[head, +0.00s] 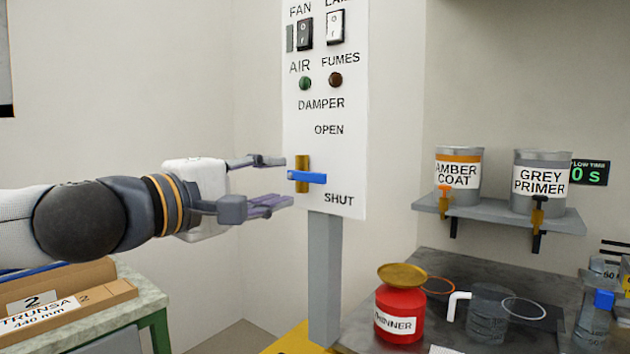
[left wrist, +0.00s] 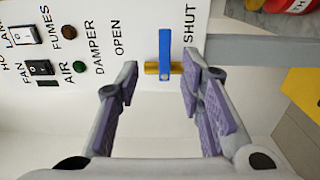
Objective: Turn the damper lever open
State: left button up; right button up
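The damper lever (head: 309,177) is a blue bar on a brass pivot (head: 302,162), mounted on a white panel (head: 345,70). It lies nearly level, between the printed words OPEN and SHUT, pointing right. My left gripper (head: 288,181) is open just left of the lever, one finger above it and one below. In the left wrist view the blue lever (left wrist: 165,60) and its pivot lie ahead of the gap between the spread fingers (left wrist: 160,82), with nothing held. Contact with the lever is not visible. My right gripper is in neither view.
The panel stands on a grey post (head: 324,280) and carries switches and lamps. To the right, a shelf (head: 480,210) holds two paint cans, above a dark bench with a red thinner can (head: 400,308) and glass jars. A cardboard box (head: 70,295) sits on a table at lower left.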

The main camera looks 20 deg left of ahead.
aim_at(313, 178)
pick_arm(q)
jog(key=x, duration=0.3)
jog(key=b+x, duration=0.1)
jog(key=x, duration=0.2)
jog(key=f+x, duration=0.1)
jog(key=x, duration=0.2)
jog(key=shift+w+d, duration=0.2)
jog(key=shift+w, duration=0.1)
jog(key=shift+w+d+r+b, duration=0.1)
jog(key=shift+w+r+b, duration=0.05)
jog(key=shift+w+b, duration=0.2)
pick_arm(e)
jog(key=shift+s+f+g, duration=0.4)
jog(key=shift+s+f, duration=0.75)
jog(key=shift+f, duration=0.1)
pick_arm(q)
grip_shut()
